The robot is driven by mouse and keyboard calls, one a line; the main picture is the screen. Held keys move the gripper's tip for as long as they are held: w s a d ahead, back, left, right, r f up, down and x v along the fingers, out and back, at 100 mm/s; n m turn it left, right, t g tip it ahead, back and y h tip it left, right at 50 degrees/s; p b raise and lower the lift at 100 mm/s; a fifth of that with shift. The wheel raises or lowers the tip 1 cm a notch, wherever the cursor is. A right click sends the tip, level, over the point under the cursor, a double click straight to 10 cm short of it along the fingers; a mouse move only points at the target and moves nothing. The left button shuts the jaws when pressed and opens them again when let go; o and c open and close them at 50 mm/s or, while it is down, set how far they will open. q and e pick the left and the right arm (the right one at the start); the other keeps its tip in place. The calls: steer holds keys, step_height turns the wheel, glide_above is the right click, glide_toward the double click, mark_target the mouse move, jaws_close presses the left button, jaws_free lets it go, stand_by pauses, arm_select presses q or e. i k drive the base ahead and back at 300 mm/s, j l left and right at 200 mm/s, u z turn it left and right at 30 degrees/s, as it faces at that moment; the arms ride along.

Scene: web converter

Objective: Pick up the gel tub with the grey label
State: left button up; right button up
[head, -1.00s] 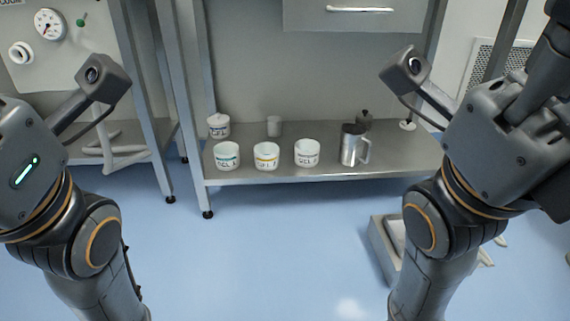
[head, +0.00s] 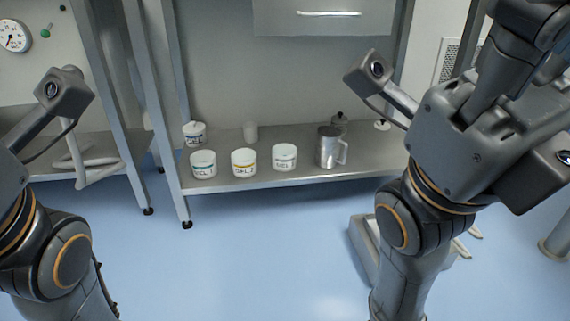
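Three white gel tubs stand in a row near the front edge of the low steel shelf (head: 300,177). The right one, the tub with the grey label (head: 284,158), stands upright between the yellow-label tub (head: 243,163) and a steel jug. The left one is the teal-label tub (head: 203,165). The label text is small and hard to read. My two arms show at the left and right sides, in front of the shelf, but no gripper fingers are visible. Nothing touches the tubs.
Shelf posts rise at both sides, and a drawer (head: 325,18) hangs above. A grey box (head: 362,250) sits on the floor at right.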

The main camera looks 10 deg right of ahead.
mark_target(284, 154)
steer(key=i, duration=0.9)
steer(key=i+j, duration=0.1)
steer(key=i, duration=0.75)
steer(key=l+z, duration=0.05)
